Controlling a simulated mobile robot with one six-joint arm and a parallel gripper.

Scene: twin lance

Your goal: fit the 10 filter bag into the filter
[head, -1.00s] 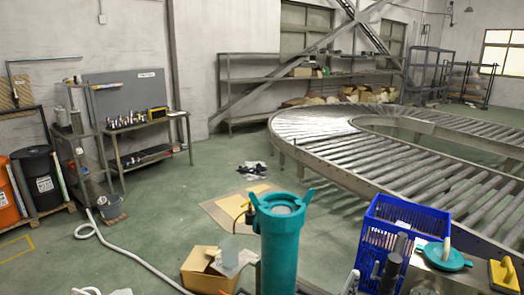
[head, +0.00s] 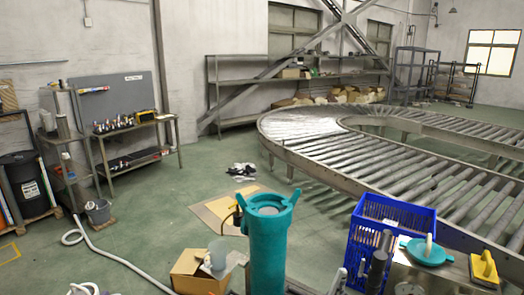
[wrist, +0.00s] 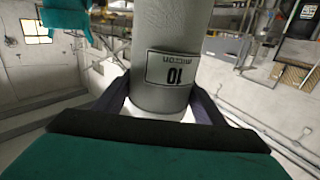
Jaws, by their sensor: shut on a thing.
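In the wrist view my gripper (wrist: 163,105) is shut on the grey filter bag (wrist: 168,30). The bag has a pale label that reads 10, upside down in this view, and its far end is cut off by the top edge. In the head view the filter (head: 272,240) is a tall teal housing standing upright at the front centre, open at the top with lugs on its rim. Its teal lid (head: 425,252) lies apart on a grey surface at the right. I cannot make out my gripper or the held bag in the head view.
A blue crate (head: 375,240) with grey cylinders stands right of the filter. A yellow-handled tool (head: 484,268) is at the far right. A cardboard box (head: 190,275) and a pale hose (head: 125,262) lie at left. A roller conveyor (head: 330,170) curves behind.

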